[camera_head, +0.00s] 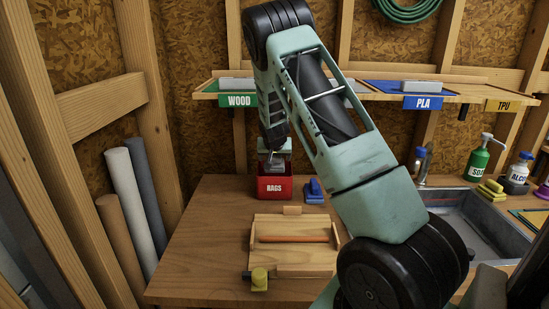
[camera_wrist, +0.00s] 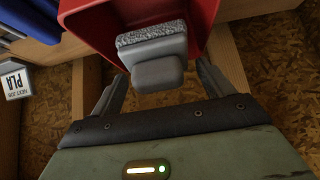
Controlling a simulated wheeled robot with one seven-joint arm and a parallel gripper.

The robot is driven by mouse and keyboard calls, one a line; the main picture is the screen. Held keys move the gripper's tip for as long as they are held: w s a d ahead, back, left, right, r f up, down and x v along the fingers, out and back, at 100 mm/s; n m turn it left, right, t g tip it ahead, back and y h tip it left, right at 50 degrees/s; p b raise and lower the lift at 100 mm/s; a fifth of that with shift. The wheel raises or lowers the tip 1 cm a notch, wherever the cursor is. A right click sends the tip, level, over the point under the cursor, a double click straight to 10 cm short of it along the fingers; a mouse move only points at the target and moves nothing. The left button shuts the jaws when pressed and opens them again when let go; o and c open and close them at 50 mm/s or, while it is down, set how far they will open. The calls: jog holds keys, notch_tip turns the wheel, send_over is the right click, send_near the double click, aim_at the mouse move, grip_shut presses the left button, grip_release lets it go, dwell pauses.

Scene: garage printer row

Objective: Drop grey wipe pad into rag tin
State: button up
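The red rag tin (camera_head: 275,188), labelled RAGS, stands at the back of the wooden bench; in the wrist view its red wall (camera_wrist: 88,22) shows at the top. The grey wipe pad (camera_wrist: 158,70) has a speckled face and a smooth grey grip. It is at the tin's mouth, within the outline of the walls; whether it rests on anything is hidden. My gripper (camera_wrist: 162,80) is over the tin, its two fingers spread on either side of the pad's grip with gaps visible. In the head view the fingers are small and partly hidden by my arm.
A blue object (camera_head: 314,191) stands right of the tin. A wooden tray (camera_head: 265,262) with an orange rod lies in front. A shelf (camera_head: 385,96) with labelled bins hangs above. A sink (camera_head: 480,222) and bottles are at right. Bench left of the tin is clear.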

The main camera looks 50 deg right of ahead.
jog(key=shift+o, duration=0.6)
jog(key=shift+a+r, duration=0.15)
jog(key=shift+r, duration=0.05)
jog(key=b+v, duration=0.2)
jog(key=v, duration=1.5)
jog(key=s+a+f+n+y, duration=0.2)
jog(key=a, duration=0.8)
jog(key=s+a+f+n+g+y, duration=0.1)
jog(key=a+f+n+y, duration=0.15)
jog(key=a, duration=0.65)
jog(key=s+a+f+n+y, duration=0.1)
jog(key=s+a+n+y, duration=0.15)
jog(key=a, duration=0.75)
jog(key=s+a+n+g, duration=0.2)
jog(key=s+a+n, duration=0.3)
jog(key=s+a, duration=0.3)
jog(key=s+a+f+n+g, duration=0.1)
jog(key=s+a+n, duration=0.4)
jog(key=s, duration=0.9)
jog(key=a+g, duration=0.1)
jog(key=a, duration=0.2)
jog(key=shift+s+a+n, duration=0.15)
jog(key=shift+s+n, duration=0.05)
jog(key=shift+n, duration=0.2)
